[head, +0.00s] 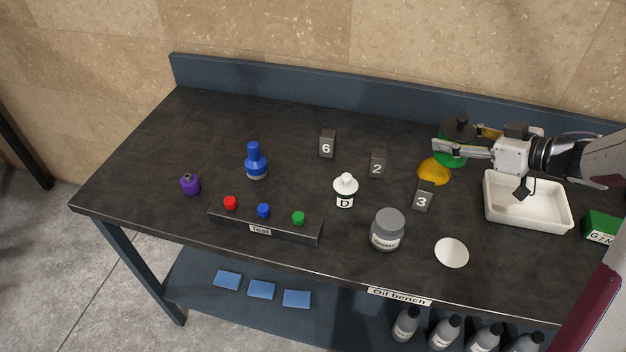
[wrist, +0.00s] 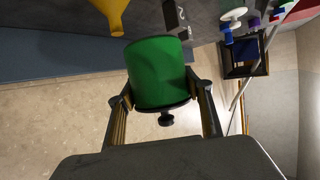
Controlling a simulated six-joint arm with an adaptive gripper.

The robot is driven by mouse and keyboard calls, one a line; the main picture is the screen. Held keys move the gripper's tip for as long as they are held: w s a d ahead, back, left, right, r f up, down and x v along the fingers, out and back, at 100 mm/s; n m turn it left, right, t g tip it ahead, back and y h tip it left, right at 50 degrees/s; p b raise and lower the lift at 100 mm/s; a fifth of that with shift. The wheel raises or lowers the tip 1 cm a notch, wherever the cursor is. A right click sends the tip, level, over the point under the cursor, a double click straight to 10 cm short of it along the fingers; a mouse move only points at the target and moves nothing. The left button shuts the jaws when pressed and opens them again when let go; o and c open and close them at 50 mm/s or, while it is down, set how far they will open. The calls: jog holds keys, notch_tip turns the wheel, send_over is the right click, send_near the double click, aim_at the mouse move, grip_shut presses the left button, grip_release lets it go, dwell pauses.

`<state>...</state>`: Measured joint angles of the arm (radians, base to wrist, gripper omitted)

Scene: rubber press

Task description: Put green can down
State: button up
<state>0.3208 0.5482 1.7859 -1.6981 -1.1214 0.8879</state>
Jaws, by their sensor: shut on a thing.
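The green can (head: 451,161) has a dark lid with a knob and is at the back right of the bench in the head view. My gripper (head: 462,146) is shut on it, one finger on each side near the lid. In the wrist view the green can (wrist: 158,72) fills the middle, between the two fingers (wrist: 163,105). The can looks upright in the head view. I cannot tell whether its base touches the bench, as the yellow funnel partly overlaps that area.
The yellow funnel (head: 433,172) lies just in front of the can. Number blocks 2 (head: 377,163), 3 (head: 422,196) and 6 (head: 327,144) stand nearby. A white tray (head: 527,222) is below my arm. The back left of the bench (head: 215,125) is clear.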

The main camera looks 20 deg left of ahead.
jog(key=s+a+n+g, duration=0.1)
jog(key=a+n+g, duration=0.2)
jog(key=a, duration=0.8)
jog(key=s+a+f+n+g+y, duration=0.1)
jog(key=s+a+n+g, duration=0.1)
jog(key=a, duration=1)
jog(key=s+a+f+n+g+y, duration=0.1)
jog(key=a+n+g, duration=0.3)
jog(key=a, duration=0.7)
jog(key=shift+s+a+f+g, duration=0.2)
jog(key=shift+s+g, duration=0.15)
jog(key=shift+g, duration=0.25)
jog(key=shift+f, duration=0.1)
jog(key=shift+f, duration=3.05)
jog(key=shift+f, duration=0.1)
jog(key=shift+f, duration=1.75)
jog(key=shift+f, duration=0.2)
